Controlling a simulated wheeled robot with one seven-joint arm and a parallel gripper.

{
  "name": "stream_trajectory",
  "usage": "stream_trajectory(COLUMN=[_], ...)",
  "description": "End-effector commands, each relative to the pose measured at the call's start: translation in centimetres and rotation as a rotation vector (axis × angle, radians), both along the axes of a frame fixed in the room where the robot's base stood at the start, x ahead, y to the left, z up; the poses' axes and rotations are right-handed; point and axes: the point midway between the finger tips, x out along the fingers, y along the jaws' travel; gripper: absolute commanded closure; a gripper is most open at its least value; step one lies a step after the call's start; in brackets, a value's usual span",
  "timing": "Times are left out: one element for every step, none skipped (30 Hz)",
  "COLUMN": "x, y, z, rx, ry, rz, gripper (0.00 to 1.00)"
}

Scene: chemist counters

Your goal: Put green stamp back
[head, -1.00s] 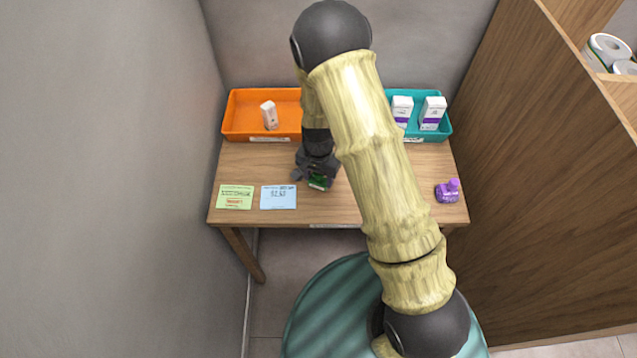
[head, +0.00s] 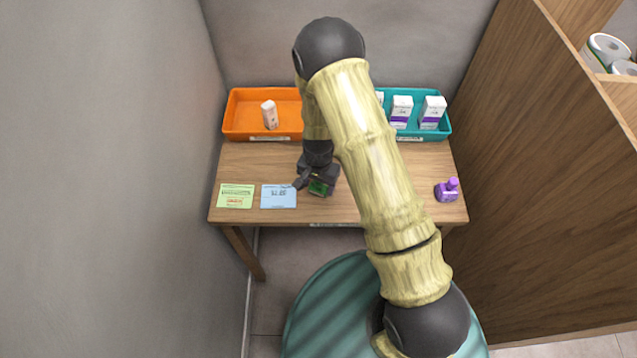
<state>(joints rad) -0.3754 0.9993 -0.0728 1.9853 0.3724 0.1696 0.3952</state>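The green stamp (head: 319,188) is on or just above the middle of the wooden table, right of the blue card. Only part of its green body shows, because my gripper covers the rest. My gripper (head: 316,182) points down at the green stamp, with its dark fingers close around or against it. I cannot tell whether the fingers are closed on it. A purple stamp (head: 447,190) stands at the right side of the table, apart from my gripper.
A green card (head: 235,196) and a blue card (head: 278,197) lie at the table's front left. An orange tray (head: 243,118) with one small box (head: 269,114) and a teal tray (head: 446,128) with white-purple boxes stand at the back. A wooden partition (head: 550,200) rises at right.

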Motion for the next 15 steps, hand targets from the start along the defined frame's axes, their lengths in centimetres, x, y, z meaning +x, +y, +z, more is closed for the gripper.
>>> stream_trajectory(x=[0.0, 0.0, 0.0, 0.0, 0.0, 0.0, 0.0, 0.0, 0.0, 0.0, 0.01, 0.01, 0.03, 0.06, 0.09], y=[0.01, 0.01, 0.01, 0.01, 0.01, 0.01, 0.01, 0.01, 0.01, 0.01, 0.0, 0.0, 0.01, 0.03, 0.03], z=[0.03, 0.03, 0.04, 0.04, 0.04, 0.05, 0.05, 0.05, 0.08, 0.13, 0.22, 0.4, 0.54, 0.6, 0.87], rx=[0.0, 0.0, 0.0, 0.0, 0.0, 0.0, 0.0, 0.0, 0.0, 0.0, 0.0, 0.0, 0.0, 0.0, 0.001], ry=[0.0, 0.0, 0.0, 0.0, 0.0, 0.0, 0.0, 0.0, 0.0, 0.0, 0.0, 0.0, -0.001, -0.002, -0.004], rz=[0.0, 0.0, 0.0, 0.0, 0.0, 0.0, 0.0, 0.0, 0.0, 0.0, 0.0, 0.0, 0.0, 0.0, 0.0], gripper=[0.28, 0.28, 0.28, 0.28, 0.28, 0.28, 0.28, 0.28, 0.28, 0.28, 0.28, 0.28, 0.28, 0.28, 0.28])
